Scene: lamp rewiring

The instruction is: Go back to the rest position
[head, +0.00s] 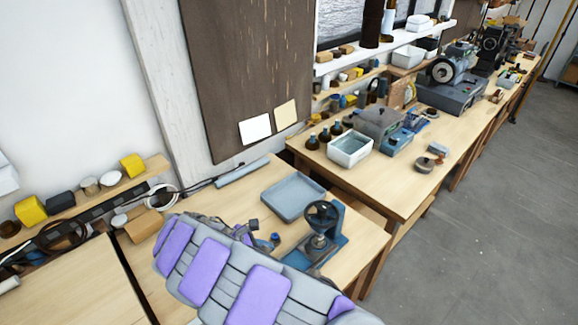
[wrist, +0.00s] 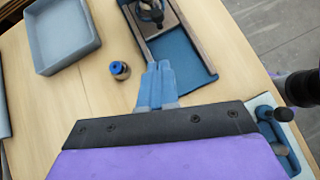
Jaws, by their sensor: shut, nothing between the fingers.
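My gripper (wrist: 158,68) shows in the wrist view with its two blue fingers together and nothing between them. It is over the wooden workbench (wrist: 100,98), beside a small blue-capped bottle (wrist: 120,70) on its left. A blue fixture (wrist: 190,55) with a dark wheel lies just beyond the fingertips. In the head view, my purple and grey padded parts cover the lower middle and my fingertips are hard to make out.
A grey-blue tray (head: 268,200) lies behind the fixture on the bench. A second bench (head: 400,192) at the right carries a white basin (head: 350,160), bottles and machines. A shelf (head: 60,218) with yellow boxes is at the left. The grey floor (head: 490,220) at the right is clear.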

